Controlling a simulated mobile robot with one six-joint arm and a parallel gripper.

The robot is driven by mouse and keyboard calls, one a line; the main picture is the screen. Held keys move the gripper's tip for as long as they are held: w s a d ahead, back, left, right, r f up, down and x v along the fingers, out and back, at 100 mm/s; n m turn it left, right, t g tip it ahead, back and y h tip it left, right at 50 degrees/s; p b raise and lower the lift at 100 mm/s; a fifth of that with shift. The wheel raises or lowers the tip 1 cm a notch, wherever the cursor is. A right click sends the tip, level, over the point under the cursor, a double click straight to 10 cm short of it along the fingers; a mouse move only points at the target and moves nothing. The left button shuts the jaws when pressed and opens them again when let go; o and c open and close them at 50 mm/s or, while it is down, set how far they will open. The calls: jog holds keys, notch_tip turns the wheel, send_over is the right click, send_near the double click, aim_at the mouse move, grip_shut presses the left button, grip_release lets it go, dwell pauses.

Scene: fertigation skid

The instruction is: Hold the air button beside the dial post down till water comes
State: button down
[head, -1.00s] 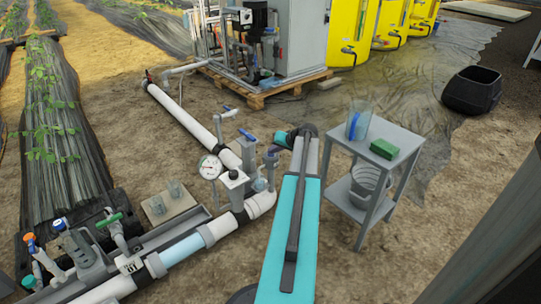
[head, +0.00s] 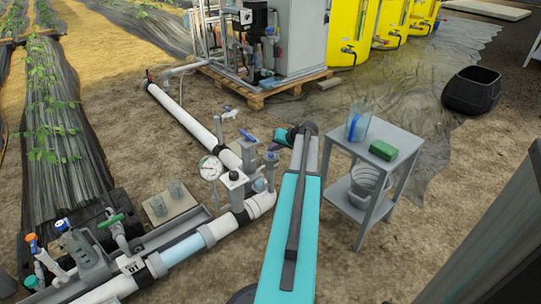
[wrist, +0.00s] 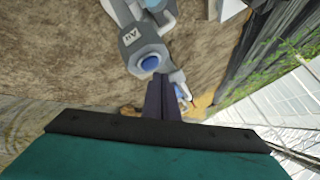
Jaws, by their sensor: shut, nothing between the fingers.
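The air button is a round blue button (wrist: 150,64) on a grey body labelled "Air" (wrist: 132,38), at the upper middle of the wrist view. My gripper (wrist: 158,78) is shut and empty. Its dark fingertips appear just below the button in the picture, close to its rim; I cannot tell whether they touch it. In the head view a white round dial (head: 210,167) stands on the pipework beside a grey post-like fitting (head: 270,160). No running water can be made out.
White pipework (head: 185,248) with valves runs along the lower left. A grey stand (head: 399,137) with a clear jug (head: 358,122) and a green block (head: 384,149) is right of my arm. A pump skid on a pallet (head: 262,92) stands behind. Bare soil lies between.

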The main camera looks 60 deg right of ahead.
aim_at(273, 156)
jog(key=shift+r+p, duration=1.7)
jog(key=shift+r, duration=0.8)
